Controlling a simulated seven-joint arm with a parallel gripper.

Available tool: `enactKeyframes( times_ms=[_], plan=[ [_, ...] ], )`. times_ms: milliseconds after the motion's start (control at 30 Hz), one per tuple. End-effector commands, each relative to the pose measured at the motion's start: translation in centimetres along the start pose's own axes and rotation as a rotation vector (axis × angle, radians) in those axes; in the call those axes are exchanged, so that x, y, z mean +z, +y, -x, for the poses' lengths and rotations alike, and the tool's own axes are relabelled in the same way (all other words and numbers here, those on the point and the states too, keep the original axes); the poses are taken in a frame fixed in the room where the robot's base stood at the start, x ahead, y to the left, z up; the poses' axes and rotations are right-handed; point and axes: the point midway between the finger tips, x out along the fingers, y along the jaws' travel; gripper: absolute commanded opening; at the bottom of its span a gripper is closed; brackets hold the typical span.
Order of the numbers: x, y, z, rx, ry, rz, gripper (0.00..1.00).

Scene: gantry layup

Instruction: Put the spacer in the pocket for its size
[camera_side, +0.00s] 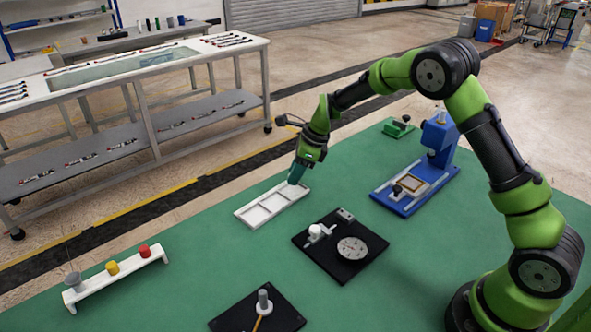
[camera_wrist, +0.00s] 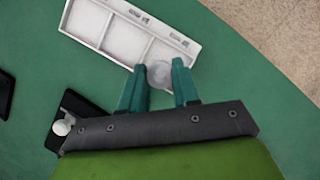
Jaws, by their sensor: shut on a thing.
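My gripper (camera_side: 296,178) points down over the far right end of the white tray (camera_side: 282,211). In the wrist view my gripper (camera_wrist: 159,84) has its teal fingers closed on the sides of a small round, pale grey spacer (camera_wrist: 159,73). The white tray (camera_wrist: 157,26) has three pockets in a row, with small dark markings along its rim. The spacer overlaps the near edge of the end pocket on the right in the wrist view. I cannot tell its height above the tray. The fingers hide the spacer in the side view.
A black plate with a dial (camera_side: 352,250) and white piece lies right of the tray. A blue press (camera_side: 430,165) stands behind it. A white rack (camera_side: 116,278) with coloured knobs is front left. A black plate with a grey post (camera_side: 263,302) is in front.

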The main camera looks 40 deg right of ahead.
Motion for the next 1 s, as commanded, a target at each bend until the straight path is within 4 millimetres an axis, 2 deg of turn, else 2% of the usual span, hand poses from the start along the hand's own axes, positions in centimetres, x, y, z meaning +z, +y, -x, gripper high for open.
enactKeyframes(
  times_ms=[100, 300, 700, 733, 767, 1000],
  plan=[
    [0.3, -0.5, -0.5, 0.001, 0.002, 0.0, 0.0],
    [-1.0, -0.4, -3.2, 0.001, 0.001, -0.001, 0.0],
    [-1.2, -0.4, -3.8, 0.0, 0.0, 0.0, 0.0],
    [-1.1, -0.4, -3.7, 0.0, 0.0, 0.001, 0.35],
    [-1.1, -0.4, -3.7, 0.0, 0.0, 0.001, 0.4],
    [-1.1, -0.4, -3.6, 0.0, -0.001, 0.001, 0.41]
  ],
)
